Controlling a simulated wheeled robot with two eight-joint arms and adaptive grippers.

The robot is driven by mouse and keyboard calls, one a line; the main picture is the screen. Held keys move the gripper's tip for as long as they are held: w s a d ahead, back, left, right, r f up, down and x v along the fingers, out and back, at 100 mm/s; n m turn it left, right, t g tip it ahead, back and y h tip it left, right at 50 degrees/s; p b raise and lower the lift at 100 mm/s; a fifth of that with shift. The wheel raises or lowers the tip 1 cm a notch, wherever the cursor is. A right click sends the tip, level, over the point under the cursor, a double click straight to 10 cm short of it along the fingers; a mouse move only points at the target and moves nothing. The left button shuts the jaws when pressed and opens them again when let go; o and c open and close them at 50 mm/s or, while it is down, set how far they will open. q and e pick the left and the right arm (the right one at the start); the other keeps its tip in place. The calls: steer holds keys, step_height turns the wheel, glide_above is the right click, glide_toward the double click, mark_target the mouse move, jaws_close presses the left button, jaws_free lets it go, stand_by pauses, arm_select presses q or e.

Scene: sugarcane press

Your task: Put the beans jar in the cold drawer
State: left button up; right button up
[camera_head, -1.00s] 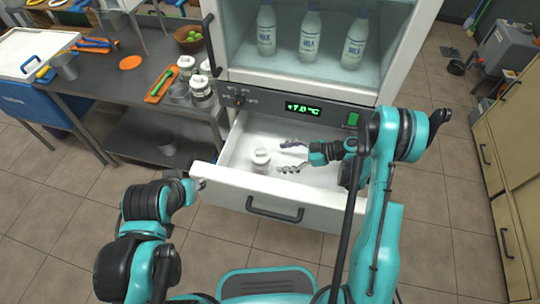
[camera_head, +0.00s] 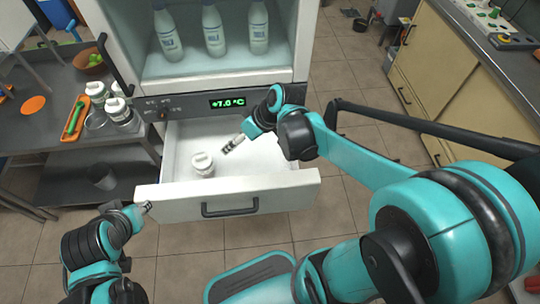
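The cold drawer (camera_head: 226,198) is pulled out below the glass-fronted fridge. A white lidded jar (camera_head: 203,165) stands upright in it, near the front left; its label is too small to read. My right gripper (camera_head: 226,150) is inside the drawer, just behind and to the right of the jar, apart from it. Its fingers are seen nearly edge-on, so their opening is unclear. My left gripper (camera_head: 146,208) is at the left front corner of the drawer, outside it; its fingers are mostly hidden.
White bottles (camera_head: 213,31) stand in the fridge. Cabinets (camera_head: 430,75) line the right. The drawer's right part is clear.

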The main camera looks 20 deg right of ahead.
steer(key=s+d+r+m+t+h, duration=0.2)
steer(key=s+d+r+m+h, duration=0.1)
steer(key=s, duration=0.8)
steer(key=shift+d+r+m+t+h, duration=0.2)
steer(key=shift+d+m+t+h, duration=0.2)
steer(key=shift+d+m+h, duration=0.5)
steer(key=shift+s, duration=0.1)
